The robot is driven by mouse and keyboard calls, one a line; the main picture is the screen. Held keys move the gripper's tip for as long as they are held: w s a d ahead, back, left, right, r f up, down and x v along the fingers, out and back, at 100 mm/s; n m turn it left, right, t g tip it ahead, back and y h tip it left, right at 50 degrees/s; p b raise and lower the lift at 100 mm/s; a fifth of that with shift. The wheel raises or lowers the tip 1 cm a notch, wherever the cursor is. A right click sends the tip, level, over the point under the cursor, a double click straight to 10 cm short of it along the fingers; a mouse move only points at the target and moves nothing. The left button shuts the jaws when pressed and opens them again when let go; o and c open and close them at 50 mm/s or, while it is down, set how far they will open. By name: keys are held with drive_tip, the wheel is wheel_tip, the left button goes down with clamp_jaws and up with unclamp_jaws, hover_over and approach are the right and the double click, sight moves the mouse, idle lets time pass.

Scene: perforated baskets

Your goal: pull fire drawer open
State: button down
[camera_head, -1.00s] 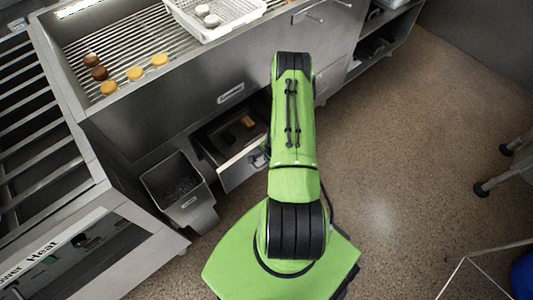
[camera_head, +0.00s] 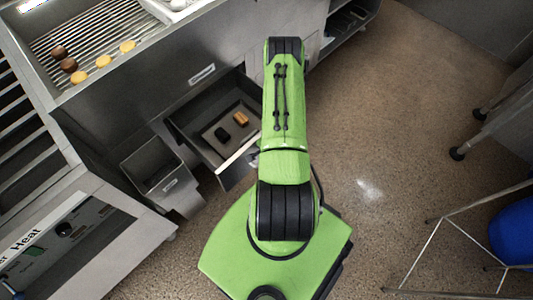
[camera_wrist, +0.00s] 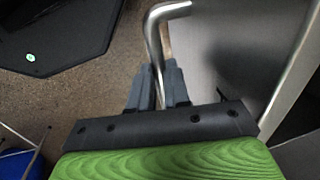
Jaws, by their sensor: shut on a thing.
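The fire drawer (camera_head: 240,163) is a grey metal drawer low in the cooking unit. It stands partly pulled out, and a dark piece and an orange-brown piece lie inside it. In the wrist view its bent metal handle (camera_wrist: 153,38) runs down between the fingers of my gripper (camera_wrist: 158,85), which is shut on it. The drawer's grey front (camera_wrist: 220,45) shows beside the handle. In the head view my green arm hides the gripper and the handle.
A smaller open metal bin (camera_head: 160,172) stands left of the drawer. Above is a grill (camera_head: 95,35) with several round patties and buns, and a white perforated basket (camera_head: 170,10). Open floor lies to the right, with a metal-legged stand (camera_head: 432,225) and a blue object (camera_head: 515,230).

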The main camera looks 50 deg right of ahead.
drive_tip(key=c, duration=1.1)
unclamp_jaws()
drive_tip(key=shift+r, duration=0.1)
drive_tip(key=s+r+p, duration=0.3)
drive_tip(key=r+p, duration=0.2)
drive_tip(key=r, duration=1)
drive_tip(key=shift+a+r, duration=0.15)
